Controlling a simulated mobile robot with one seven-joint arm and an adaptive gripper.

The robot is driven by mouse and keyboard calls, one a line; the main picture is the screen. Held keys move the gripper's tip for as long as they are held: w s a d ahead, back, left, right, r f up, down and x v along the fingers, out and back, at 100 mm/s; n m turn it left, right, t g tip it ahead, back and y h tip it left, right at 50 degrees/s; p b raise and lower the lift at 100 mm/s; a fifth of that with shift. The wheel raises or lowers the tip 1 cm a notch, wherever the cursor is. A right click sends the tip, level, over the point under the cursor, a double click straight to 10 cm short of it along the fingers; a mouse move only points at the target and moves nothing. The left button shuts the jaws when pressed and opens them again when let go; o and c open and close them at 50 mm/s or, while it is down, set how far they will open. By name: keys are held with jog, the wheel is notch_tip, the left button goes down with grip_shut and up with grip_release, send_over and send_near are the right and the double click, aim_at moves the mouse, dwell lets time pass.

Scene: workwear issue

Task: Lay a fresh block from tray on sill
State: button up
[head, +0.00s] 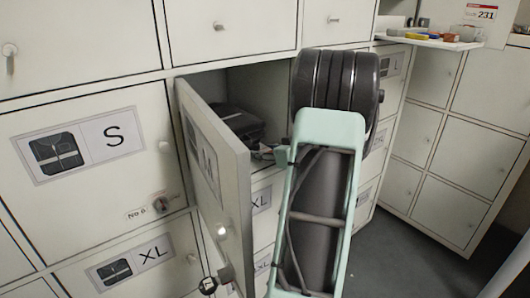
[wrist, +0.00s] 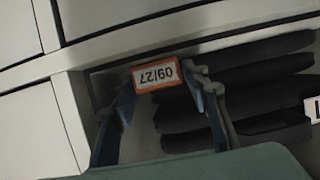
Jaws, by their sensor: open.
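An orange-framed block (wrist: 157,75) with a white label reading 09/27, upside down in the wrist view, is at the pale front edge (wrist: 230,38) of an open compartment. My gripper (wrist: 160,80) is open, with one finger on each side of the block; whether they touch it is unclear. In the head view my arm hides most of the gripper and the block. A white ledge (head: 430,41) at the upper right holds several small coloured blocks (head: 448,37), including red, yellow and blue ones.
The locker door (head: 215,170) stands open left of my arm, with a key at its lower edge. Dark folded workwear (head: 238,122) lies inside the compartment and also shows in the wrist view (wrist: 235,95). Closed lockers surround it; grey floor (head: 405,255) is clear at lower right.

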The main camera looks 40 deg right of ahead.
jog(key=shift+r+p, duration=0.2)
jog(key=shift+p, duration=0.1)
jog(key=v, duration=1.2)
jog(key=shift+p, duration=0.4)
jog(key=shift+f, duration=0.1)
